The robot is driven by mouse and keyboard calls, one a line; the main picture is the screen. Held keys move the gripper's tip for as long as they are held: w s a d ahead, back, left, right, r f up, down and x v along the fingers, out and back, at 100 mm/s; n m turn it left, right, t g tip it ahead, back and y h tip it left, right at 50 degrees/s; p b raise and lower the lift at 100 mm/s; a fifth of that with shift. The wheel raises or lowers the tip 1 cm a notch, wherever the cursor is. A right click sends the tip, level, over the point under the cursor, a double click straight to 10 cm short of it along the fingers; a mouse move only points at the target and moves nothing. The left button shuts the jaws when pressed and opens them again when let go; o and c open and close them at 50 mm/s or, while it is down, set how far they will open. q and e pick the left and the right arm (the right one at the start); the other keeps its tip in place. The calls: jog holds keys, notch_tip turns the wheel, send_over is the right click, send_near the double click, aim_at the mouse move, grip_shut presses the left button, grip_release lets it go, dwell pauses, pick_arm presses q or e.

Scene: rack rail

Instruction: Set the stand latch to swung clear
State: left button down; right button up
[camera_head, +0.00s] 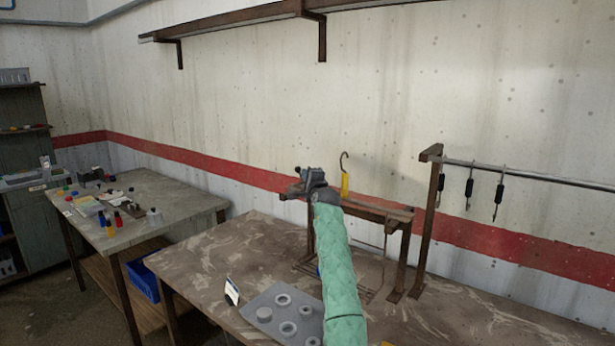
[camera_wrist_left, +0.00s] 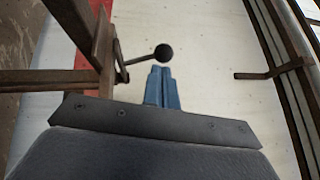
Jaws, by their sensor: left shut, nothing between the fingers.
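The brown stand (camera_head: 385,212) stands on the near table, partly hidden behind my left arm. In the left wrist view, a rod with a black ball knob (camera_wrist_left: 163,52) sticks out from the stand's brown upright (camera_wrist_left: 106,55); I take it to be the stand latch. My left gripper (camera_head: 302,174) is at the left end of the stand's top. Its blue fingers (camera_wrist_left: 162,70) are shut and empty, with their tips right by the knob. I cannot tell whether they touch it. The latch is not clear in the head view. My right gripper is out of view.
A yellow-handled hook (camera_head: 345,184) stands up behind the stand's top. A rail (camera_head: 530,175) with several dark-handled hooks is at the right. A grey tray (camera_head: 262,300) with rings lies on the table. A wall shelf (camera_head: 240,20) runs above. A cluttered side table (camera_head: 165,190) is at the left.

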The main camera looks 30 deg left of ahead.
pick_arm(q)
jog(key=shift+a, duration=0.1)
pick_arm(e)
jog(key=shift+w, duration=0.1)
pick_arm(q)
jog(key=shift+s+a, duration=0.2)
jog(key=shift+a, duration=0.45)
jog(key=shift+s+a, duration=0.15)
jog(key=shift+a, duration=1.65)
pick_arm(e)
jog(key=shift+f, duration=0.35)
pick_arm(q)
jog(key=shift+f, duration=0.1)
